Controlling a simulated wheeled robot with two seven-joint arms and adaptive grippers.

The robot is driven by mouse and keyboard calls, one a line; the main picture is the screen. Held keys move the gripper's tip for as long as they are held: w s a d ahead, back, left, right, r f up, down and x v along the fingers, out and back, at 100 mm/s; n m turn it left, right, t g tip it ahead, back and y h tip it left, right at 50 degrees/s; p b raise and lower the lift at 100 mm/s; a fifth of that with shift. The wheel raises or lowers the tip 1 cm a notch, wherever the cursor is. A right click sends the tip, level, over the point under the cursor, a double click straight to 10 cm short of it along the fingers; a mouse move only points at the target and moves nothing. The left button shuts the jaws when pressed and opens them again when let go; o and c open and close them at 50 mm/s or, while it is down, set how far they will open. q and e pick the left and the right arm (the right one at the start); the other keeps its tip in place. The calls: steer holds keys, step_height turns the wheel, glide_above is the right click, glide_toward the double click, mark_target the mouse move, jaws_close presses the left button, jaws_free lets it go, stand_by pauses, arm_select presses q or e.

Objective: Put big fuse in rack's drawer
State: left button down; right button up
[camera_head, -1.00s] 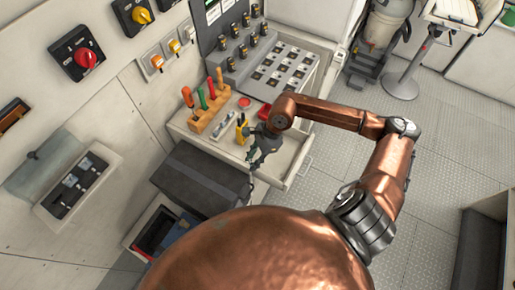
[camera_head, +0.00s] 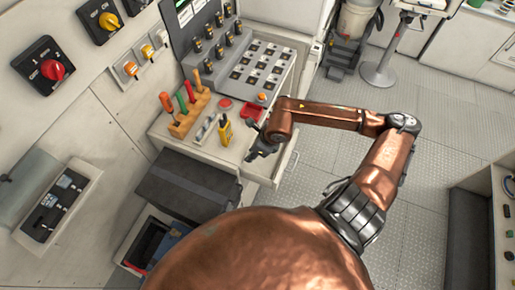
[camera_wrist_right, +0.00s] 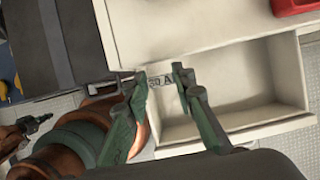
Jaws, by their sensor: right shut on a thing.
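My right gripper (camera_wrist_right: 161,76) is shut on the big fuse (camera_wrist_right: 162,83), a small pale piece with dark lettering, partly hidden by the fingertips. In the right wrist view they are at the left end of the open drawer (camera_wrist_right: 280,126), by the cabinet's edge. I cannot tell their exact height over it. The drawer's visible interior is bare. In the head view, my right gripper (camera_head: 257,153) is over the front of the rack (camera_head: 228,156); the fuse is too small to make out there. A small dark gripper-like part, seemingly my left gripper (camera_wrist_right: 37,125), shows at the wrist view's left edge.
A wooden tool holder (camera_head: 187,117), yellow meter (camera_head: 225,131) and red item (camera_head: 251,112) stand on the rack top. A dark box (camera_head: 187,185) sits left of the drawer.

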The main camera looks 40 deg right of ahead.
steer(key=w+d+f, duration=0.1)
steer(key=d+f, duration=0.1)
steer(key=w+d+f, duration=0.1)
steer(key=d+f, duration=0.2)
steer(key=w+d+f, duration=0.1)
steer(key=d+f, duration=0.1)
steer(key=d, duration=0.1)
steer(key=shift+w+d+f, duration=0.25)
steer(key=shift+f, duration=0.1)
steer(key=shift+d+f, duration=0.1)
steer(key=shift+f, duration=1.55)
steer(key=shift+f, duration=0.1)
steer(key=o, duration=0.8)
steer(key=shift+o, duration=0.2)
steer(key=v, duration=1.2)
steer(key=shift+p, duration=0.45)
